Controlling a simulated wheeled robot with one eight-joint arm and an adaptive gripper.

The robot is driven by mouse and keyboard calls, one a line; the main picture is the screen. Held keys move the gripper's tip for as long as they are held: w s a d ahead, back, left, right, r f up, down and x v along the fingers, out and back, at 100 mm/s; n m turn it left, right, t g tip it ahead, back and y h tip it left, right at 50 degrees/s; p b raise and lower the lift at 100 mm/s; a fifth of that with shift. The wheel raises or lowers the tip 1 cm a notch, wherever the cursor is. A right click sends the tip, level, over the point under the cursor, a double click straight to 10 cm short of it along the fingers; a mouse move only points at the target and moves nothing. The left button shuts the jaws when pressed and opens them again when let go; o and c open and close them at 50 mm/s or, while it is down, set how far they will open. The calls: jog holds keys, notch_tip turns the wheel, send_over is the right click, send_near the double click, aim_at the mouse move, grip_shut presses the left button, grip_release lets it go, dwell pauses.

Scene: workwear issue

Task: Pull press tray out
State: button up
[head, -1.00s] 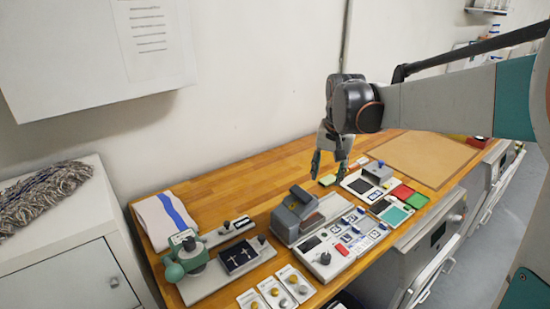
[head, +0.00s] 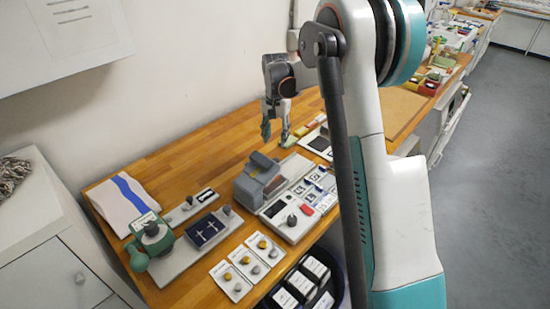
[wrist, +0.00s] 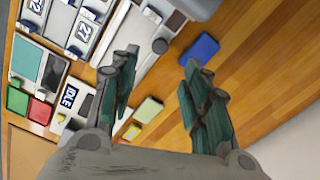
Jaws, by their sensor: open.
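A green press (head: 151,235) with a dark knob on top stands at the left of the bench in the head view. Beside it, a dark blue pad with white crosses (head: 207,231) sits on a grey base, with a small dark knob at its right end. I cannot tell for sure which part is the press tray. A grey boxy device (head: 250,183) stands further right. My gripper (head: 275,131) is above the bench beyond the grey device, well apart from the green press. In the wrist view my gripper (wrist: 159,63) is open, with nothing between its fingers.
Three white cards with knobs (head: 240,267) lie at the front edge, before a dark bin of boxes (head: 305,280). A folded striped cloth (head: 124,203) lies behind the press. The back of the bench is clear.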

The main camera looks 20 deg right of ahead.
aim_at(276, 159)
notch_tip(276, 159, down, 10)
jog(key=shift+f+b, duration=0.1)
jog(key=shift+b, duration=0.75)
grip_shut()
